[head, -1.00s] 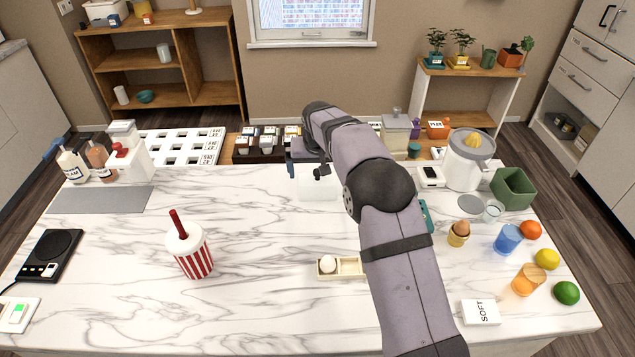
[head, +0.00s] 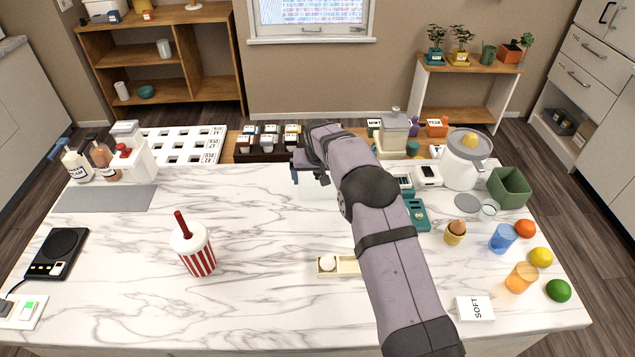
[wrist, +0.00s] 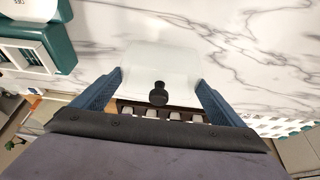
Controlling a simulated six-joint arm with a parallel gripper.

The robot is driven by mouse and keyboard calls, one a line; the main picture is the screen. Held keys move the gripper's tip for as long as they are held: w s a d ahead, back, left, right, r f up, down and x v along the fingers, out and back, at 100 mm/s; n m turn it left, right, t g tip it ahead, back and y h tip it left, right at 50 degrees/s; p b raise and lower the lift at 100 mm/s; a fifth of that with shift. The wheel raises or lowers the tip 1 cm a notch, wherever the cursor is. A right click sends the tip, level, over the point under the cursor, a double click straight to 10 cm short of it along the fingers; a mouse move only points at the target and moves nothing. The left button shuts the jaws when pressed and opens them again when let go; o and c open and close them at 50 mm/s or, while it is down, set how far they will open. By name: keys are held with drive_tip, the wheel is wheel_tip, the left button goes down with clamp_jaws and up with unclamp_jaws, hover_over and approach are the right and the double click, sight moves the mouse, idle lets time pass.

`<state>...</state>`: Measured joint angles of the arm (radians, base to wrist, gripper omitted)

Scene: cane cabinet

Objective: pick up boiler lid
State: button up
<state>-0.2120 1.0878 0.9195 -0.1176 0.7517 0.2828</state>
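The boiler lid (wrist: 165,62) is a whitish, see-through piece with a black knob (wrist: 158,93), lying on the marble counter. In the head view the lid (head: 314,191) shows only in part, below my gripper (head: 309,170). In the wrist view my gripper (wrist: 159,79) is open, with its two blue fingers apart. The knob appears between the fingers, and I see no contact with either one. I cannot tell how high the fingers are above the lid. A teal device (head: 416,214) stands to the right of my arm and also shows in the wrist view (wrist: 32,50).
A white juicer (head: 463,160) is at the right. A striped cup (head: 195,250) and a small tray (head: 347,265) stand nearer. The marble left of the lid is clear.

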drive_tip(key=c, duration=0.3)
drive_tip(key=shift+r, duration=0.15)
wheel_tip(320, 180, up, 10)
drive_tip(key=b, duration=0.3)
drive_tip(key=shift+w+d+r, duration=0.1)
drive_tip(key=shift+d, duration=0.3)
drive_tip(key=d+p, duration=0.2)
drive_tip(key=d, duration=0.5)
drive_tip(key=d+r+p, duration=0.1)
drive_tip(key=d+p, duration=0.2)
drive_tip(key=d, duration=0.4)
drive_tip(key=s+d+r+p, duration=0.1)
drive_tip(key=d+p, duration=0.2)
drive_tip(key=d, duration=0.5)
drive_tip(key=shift+s+d+r, duration=0.1)
drive_tip(key=shift+r, duration=0.15)
